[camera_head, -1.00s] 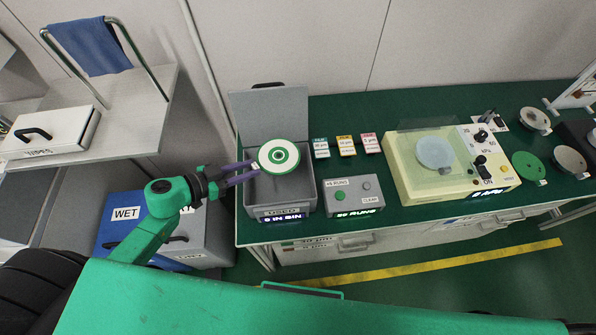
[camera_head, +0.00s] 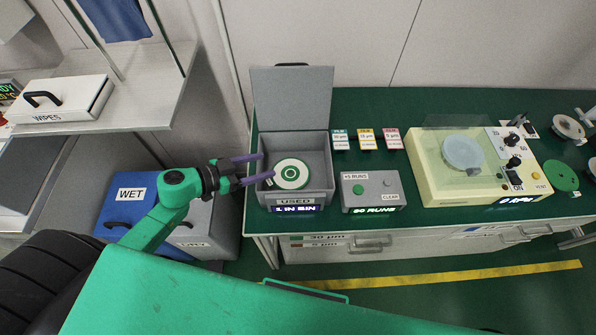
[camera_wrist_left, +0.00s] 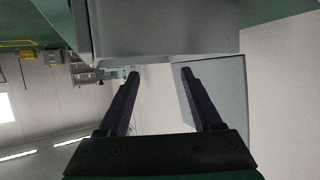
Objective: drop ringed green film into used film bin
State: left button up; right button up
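The ringed green film (camera_head: 291,174), a white disc with green rings, lies inside the grey used film bin (camera_head: 322,199). The bin's lid (camera_head: 291,98) stands open at the back, and its front display reads "1 IN BIN". My left gripper (camera_head: 261,167) is open and empty at the bin's left side, its purple fingers apart and the disc free of them. In the left wrist view the open fingers (camera_wrist_left: 157,75) have nothing between them, and the grey bin wall (camera_wrist_left: 165,35) is close ahead. My right gripper is not in view.
A cream lapping machine (camera_head: 432,178) is further right. Blue WET (camera_head: 130,205) and grey bins stand on the floor left of the bench.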

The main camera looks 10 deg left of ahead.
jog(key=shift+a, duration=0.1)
pick_arm(q)
jog(key=shift+s+a, duration=0.15)
jog(key=v, duration=1.4)
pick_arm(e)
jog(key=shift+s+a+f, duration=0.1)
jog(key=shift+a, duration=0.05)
pick_arm(q)
jog(key=shift+r, duration=0.1)
